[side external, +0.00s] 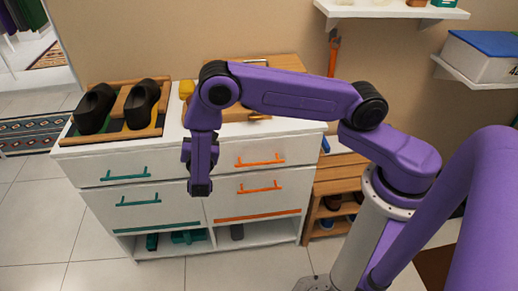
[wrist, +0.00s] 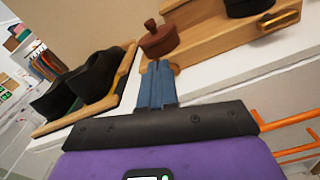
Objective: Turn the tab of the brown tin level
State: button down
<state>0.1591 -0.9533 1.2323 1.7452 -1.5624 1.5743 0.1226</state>
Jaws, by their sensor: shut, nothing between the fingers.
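The brown tin (wrist: 160,42) is a round reddish-brown tin in the wrist view, on a wooden board on the white cabinet top. A small knob-like tab (wrist: 150,24) of the same colour stands on its lid; its exact angle is too small to tell. My gripper (wrist: 159,68) is shut and empty, its blue fingers together and pointing toward the tin. The fingertips appear just below the tin in that view; the gap is hard to judge. In the side view my gripper (side external: 186,150) hangs in front of the cabinet, and I cannot make out the tin there.
Black shoes (wrist: 95,80) sit on a wooden rack to the left. A black round object (wrist: 248,7) and a brass handle (wrist: 280,20) are on the board at right. The white cabinet (side external: 118,171) has green and orange handles (side external: 260,162). A yellow object (side external: 186,89) stands behind my arm.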

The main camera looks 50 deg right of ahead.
jog(key=shift+w+d+n, duration=0.85)
jog(key=shift+w+d, duration=0.15)
jog(key=shift+d, duration=0.3)
jog(key=shift+w+d+n, duration=0.85)
jog(key=shift+w+d, duration=0.1)
jog(key=shift+d, duration=0.3)
jog(key=shift+w+a+f, duration=0.15)
jog(key=shift+a+f, duration=0.05)
jog(key=shift+f, duration=0.3)
jog(key=shift+w+a+r, duration=0.15)
jog(key=shift+w+a, duration=0.25)
dwell(0.5)
jog(key=shift+w+a, duration=0.4)
dwell(0.3)
jog(key=shift+a+r, duration=0.15)
jog(key=shift+r, duration=0.1)
jog(key=shift+v, duration=2.95)
